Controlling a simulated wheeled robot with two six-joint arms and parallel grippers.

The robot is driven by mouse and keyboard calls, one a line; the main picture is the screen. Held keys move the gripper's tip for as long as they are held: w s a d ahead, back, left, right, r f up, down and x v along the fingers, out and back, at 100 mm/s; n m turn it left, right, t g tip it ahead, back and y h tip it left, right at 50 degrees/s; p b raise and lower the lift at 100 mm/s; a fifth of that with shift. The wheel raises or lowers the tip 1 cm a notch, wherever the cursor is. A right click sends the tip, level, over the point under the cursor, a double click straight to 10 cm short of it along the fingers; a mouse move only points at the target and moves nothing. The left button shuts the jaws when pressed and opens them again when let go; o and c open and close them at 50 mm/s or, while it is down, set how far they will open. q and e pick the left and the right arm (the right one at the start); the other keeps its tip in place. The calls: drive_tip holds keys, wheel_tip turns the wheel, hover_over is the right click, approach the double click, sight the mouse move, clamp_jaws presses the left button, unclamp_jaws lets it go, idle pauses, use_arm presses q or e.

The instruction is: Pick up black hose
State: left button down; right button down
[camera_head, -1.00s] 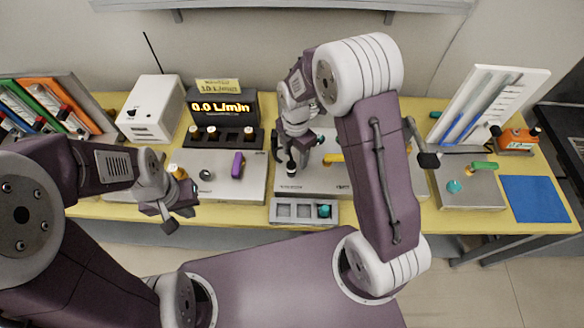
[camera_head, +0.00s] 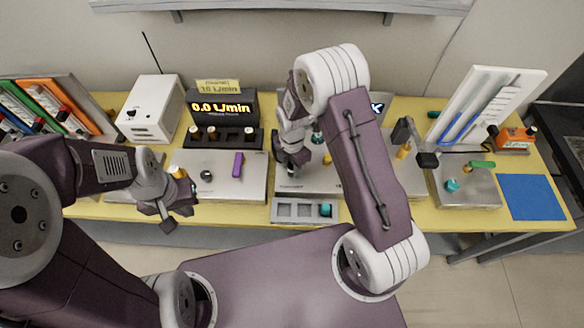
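I cannot single out the black hose with certainty. A thin dark line (camera_head: 460,152) runs along the table at the right, behind the metal box, and may be a hose or cable. My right gripper (camera_head: 291,166) points down over the middle metal device (camera_head: 325,180). A small dark piece with a pale spot shows at its fingers. Whether the fingers are closed on it is unclear. My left gripper (camera_head: 176,218) hangs over the front table edge at the left, fingers apart, with nothing seen between them.
A grey tray (camera_head: 284,221) sits at the front edge with a teal part in it. A display box (camera_head: 222,93) reads 0.0 L/min. A white board (camera_head: 500,85), an orange device (camera_head: 513,138) and a blue mat (camera_head: 532,196) stand right. A white box (camera_head: 145,122) stands left.

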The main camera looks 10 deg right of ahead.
drive_tip(key=shift+w, duration=0.1)
drive_tip(key=shift+w+r, duration=0.1)
drive_tip(key=shift+r, duration=0.5)
wheel_tip(320, 180, up, 3)
drive_tip(key=shift+b, duration=0.35)
drive_tip(key=s+d+r+b, duration=0.1)
drive_tip(key=s+d+r, duration=0.2)
drive_tip(key=d+r, duration=0.4)
drive_tip(key=d, duration=0.4)
drive_tip(key=shift+s, duration=0.35)
drive_tip(key=shift+f, duration=0.1)
drive_tip(key=shift+r+p, duration=2.2)
drive_tip(key=shift+r, duration=0.15)
